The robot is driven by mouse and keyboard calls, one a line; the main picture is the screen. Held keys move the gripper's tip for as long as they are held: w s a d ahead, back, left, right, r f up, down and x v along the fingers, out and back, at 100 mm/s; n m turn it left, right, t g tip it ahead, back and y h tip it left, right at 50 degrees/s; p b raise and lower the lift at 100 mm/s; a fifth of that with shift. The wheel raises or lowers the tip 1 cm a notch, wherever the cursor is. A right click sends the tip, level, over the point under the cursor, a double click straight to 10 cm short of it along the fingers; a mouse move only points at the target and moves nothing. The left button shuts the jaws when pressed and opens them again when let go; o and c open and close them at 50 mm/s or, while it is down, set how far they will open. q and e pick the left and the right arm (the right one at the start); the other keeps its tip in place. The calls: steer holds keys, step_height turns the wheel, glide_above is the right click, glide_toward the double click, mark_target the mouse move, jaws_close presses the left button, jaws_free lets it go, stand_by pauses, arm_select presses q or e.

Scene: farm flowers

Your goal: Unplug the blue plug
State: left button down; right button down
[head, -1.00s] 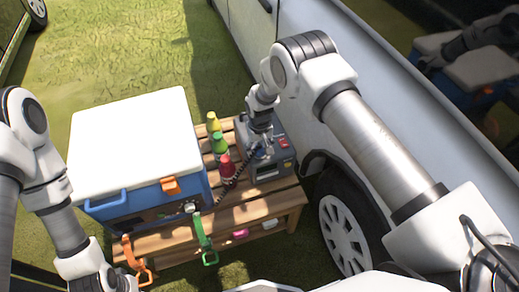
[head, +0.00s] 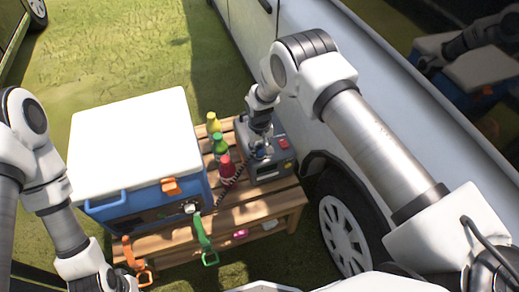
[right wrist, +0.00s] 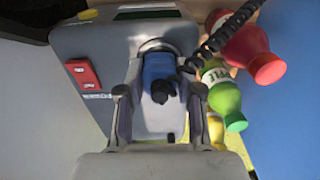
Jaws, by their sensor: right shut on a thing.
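The blue plug (right wrist: 158,72) sits at the grey power box, with a dark coiled cable running from it up to the right in the right wrist view. My right gripper (right wrist: 160,98) is shut on the blue plug, one finger on each side. In the head view my right gripper (head: 261,146) reaches down over the grey power box (head: 284,160). The plug's front end is hidden, so I cannot tell how deep it sits. My left arm is at the lower left, and its fingertips do not show.
A blue cooler (head: 150,203) with a white lid stands left on the wooden table (head: 262,193). Red (head: 227,167), green (head: 219,143) and yellow (head: 213,123) bottles stand between cooler and box. The white vehicle (head: 262,60) is close on the right.

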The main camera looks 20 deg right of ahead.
mark_target(259, 144)
steer(key=shift+r+p, duration=1.75)
steer(key=shift+r, duration=1.1)
steer(key=shift+w, duration=0.1)
